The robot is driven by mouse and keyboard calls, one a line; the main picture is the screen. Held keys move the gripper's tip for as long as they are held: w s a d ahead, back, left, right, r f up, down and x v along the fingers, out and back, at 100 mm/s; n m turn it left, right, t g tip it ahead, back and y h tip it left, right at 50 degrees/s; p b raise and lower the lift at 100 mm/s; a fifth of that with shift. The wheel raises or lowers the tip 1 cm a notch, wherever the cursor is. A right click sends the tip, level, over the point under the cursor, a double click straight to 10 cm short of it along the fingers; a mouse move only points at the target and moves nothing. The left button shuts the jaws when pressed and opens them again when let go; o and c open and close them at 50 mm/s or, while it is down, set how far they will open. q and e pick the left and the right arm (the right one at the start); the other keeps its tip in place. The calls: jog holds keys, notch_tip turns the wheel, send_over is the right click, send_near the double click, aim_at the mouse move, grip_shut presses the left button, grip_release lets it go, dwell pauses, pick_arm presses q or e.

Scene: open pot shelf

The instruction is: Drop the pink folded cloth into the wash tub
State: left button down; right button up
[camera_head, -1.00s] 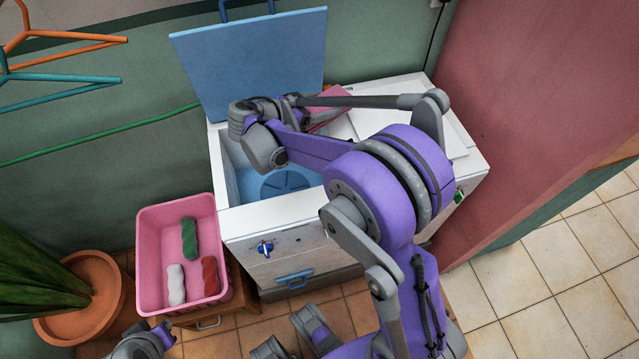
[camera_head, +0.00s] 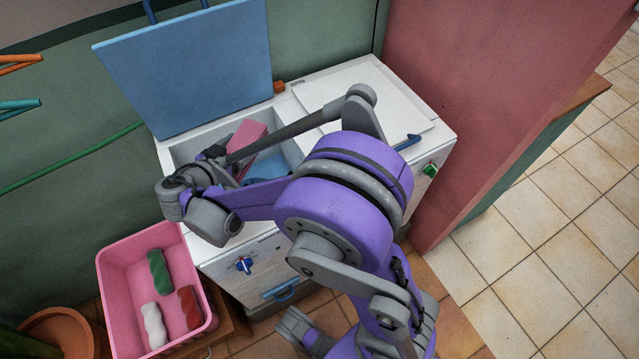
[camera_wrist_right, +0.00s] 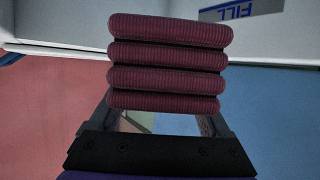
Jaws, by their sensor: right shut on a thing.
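The pink folded cloth (camera_head: 249,137) is held over the open wash tub (camera_head: 190,147), in the left part of the white machine. My right gripper (camera_head: 232,160) reaches in over the tub, with its forearm across the opening. In the right wrist view the ribbed, stacked folds of the cloth (camera_wrist_right: 168,60) sit between the jaws, which are shut on it. A blue floor (camera_head: 268,166) shows in the tub; the arm hides part of the opening. Whether the cloth touches the tub is unclear. My left gripper is not in view.
The blue lid (camera_head: 190,65) stands open behind the tub. A closed white cover (camera_head: 360,100) lies to the right. A pink crate (camera_head: 120,300) with green, white and red rolls stands at the lower left. A reddish wall (camera_head: 480,90) bounds the right side.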

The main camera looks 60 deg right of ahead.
jog(key=shift+f+b, duration=0.3)
jog(key=shift+f, duration=0.4)
jog(key=o, duration=1.3)
jog(key=p+v, duration=0.1)
jog(key=v, duration=1)
jog(key=shift+d, duration=0.1)
jog(key=shift+r+p, duration=0.1)
jog(key=shift+p, duration=0.2)
